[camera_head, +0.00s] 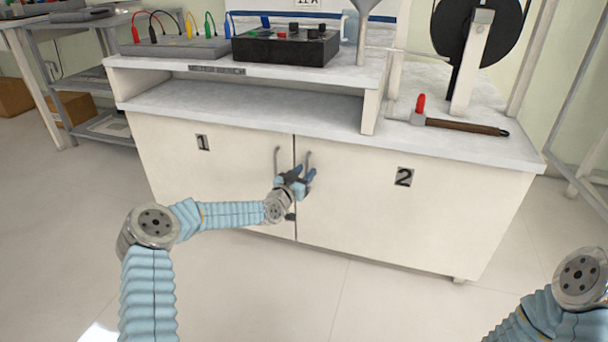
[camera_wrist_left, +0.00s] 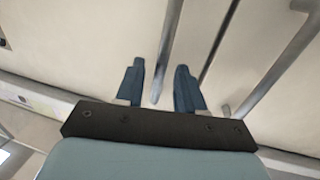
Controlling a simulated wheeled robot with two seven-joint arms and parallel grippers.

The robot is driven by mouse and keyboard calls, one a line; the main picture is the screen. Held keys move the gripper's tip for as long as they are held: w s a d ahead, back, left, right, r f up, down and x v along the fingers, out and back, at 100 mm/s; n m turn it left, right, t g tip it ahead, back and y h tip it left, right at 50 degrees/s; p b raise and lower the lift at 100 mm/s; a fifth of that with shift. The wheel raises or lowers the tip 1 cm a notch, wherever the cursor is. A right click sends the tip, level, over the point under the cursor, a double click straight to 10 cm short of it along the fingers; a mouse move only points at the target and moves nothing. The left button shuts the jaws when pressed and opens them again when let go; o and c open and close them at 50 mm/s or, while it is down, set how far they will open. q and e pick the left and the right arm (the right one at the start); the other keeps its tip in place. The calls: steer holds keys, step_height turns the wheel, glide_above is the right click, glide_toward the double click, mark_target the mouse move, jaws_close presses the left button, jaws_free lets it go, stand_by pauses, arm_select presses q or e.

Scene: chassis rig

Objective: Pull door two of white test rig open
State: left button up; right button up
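The white test rig has two closed doors in front. Door two (camera_head: 400,220), marked with a black "2" label (camera_head: 404,177), is on the right. Its upright metal handle (camera_head: 309,157) is beside the seam between the doors. My left gripper (camera_head: 300,179) is at this handle. In the left wrist view, my left gripper (camera_wrist_left: 160,75) has its two blue fingers spread apart. The door two handle (camera_wrist_left: 171,40) runs between them, with gaps seen at the sides. My right gripper is out of view.
Door one (camera_head: 200,165) and its handle (camera_head: 277,160) are just left of the seam. On the rig's top are a black box (camera_head: 285,50) and a hammer (camera_head: 455,125). The floor (camera_head: 330,300) before door two is clear.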

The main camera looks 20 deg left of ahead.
arm_select(q)
jaws_close()
stand_by(0.4)
